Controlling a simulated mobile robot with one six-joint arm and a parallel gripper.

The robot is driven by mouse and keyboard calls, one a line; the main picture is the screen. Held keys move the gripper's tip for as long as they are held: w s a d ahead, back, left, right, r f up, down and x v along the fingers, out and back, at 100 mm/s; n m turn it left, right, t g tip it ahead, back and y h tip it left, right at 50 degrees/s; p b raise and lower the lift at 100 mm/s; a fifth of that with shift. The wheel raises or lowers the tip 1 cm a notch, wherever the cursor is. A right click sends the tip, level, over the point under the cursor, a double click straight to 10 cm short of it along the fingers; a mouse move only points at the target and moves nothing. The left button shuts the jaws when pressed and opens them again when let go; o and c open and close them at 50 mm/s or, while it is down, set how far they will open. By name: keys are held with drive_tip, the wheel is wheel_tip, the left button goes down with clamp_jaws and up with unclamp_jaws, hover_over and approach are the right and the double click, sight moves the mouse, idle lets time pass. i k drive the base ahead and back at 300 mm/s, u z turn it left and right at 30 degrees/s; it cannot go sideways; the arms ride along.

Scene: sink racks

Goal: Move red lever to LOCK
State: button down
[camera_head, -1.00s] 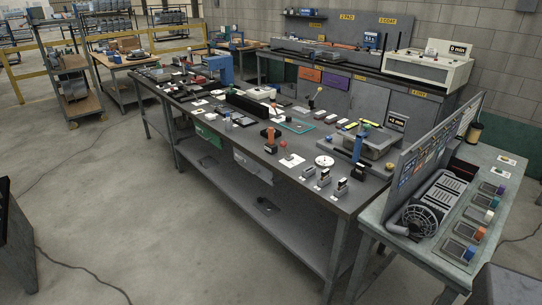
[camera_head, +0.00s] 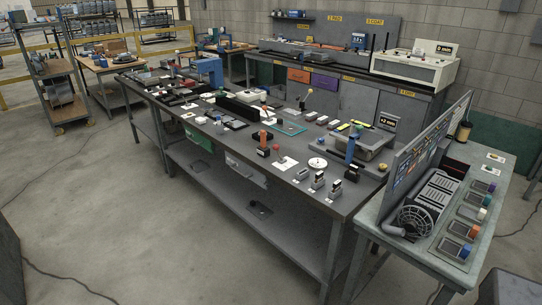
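No part is clearly readable as a red lever with a LOCK mark at this size. An upright orange-red handle on a dark block (camera_head: 263,139) stands near the front edge of the long grey workbench (camera_head: 330,204), left of a white round dial (camera_head: 317,163). It could be the lever, but I cannot tell, nor which position it is in. My gripper is not in view.
A blue upright post (camera_head: 350,150) stands by a grey fixture at the bench's right. Several small dark stamp-like blocks (camera_head: 335,188) line the front edge. A greenish side table (camera_head: 414,264) with a tall panel stands at right. The floor (camera_head: 150,240) in front is open.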

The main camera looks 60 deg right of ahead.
sight(276, 147)
drive_tip(key=i, duration=0.85)
drive_tip(key=u, duration=0.05)
